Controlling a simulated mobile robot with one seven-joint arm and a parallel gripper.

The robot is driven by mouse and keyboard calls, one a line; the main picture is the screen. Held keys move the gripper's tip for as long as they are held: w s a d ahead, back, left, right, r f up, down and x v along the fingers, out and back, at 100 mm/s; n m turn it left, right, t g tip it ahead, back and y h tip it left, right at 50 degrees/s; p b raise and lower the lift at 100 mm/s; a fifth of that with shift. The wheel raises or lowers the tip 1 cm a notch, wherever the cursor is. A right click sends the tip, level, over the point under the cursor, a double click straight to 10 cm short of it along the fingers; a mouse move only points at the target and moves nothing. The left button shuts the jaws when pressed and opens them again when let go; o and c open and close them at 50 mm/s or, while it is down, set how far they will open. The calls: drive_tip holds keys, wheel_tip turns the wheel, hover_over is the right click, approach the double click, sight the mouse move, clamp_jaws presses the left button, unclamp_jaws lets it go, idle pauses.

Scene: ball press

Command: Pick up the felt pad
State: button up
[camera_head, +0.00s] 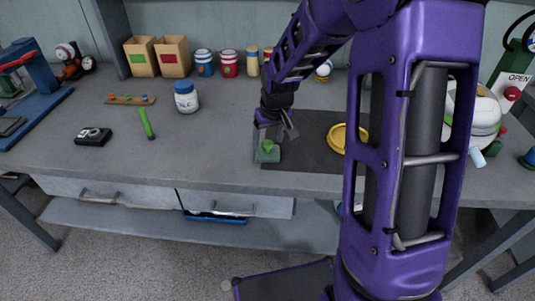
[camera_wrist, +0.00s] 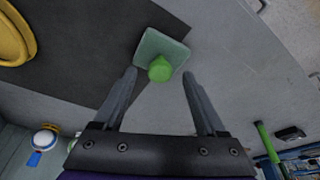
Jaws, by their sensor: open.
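The felt pad, a pale green square with a bright green knob on top, lies near the front edge of the bench, by the left edge of the dark mat; it shows in the head view (camera_head: 267,155) and the wrist view (camera_wrist: 153,45). My gripper (camera_head: 274,136) is above the pad, pointing down. In the wrist view my gripper (camera_wrist: 159,75) is open, with one finger on each side of the knob's line and the knob near the tips. I cannot tell exactly how high the tips are. Nothing is held.
A dark mat (camera_head: 300,125) carries a yellow round dish (camera_head: 340,136) to the right. To the left are a green stick (camera_head: 146,123), a white jar (camera_head: 187,98) and a black device (camera_head: 93,137). Cartons and cans line the back wall. Bare bench lies left of the pad.

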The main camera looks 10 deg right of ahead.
drive_tip(key=shift+w+f, duration=0.1)
drive_tip(key=shift+f, duration=0.4)
clamp_jaws()
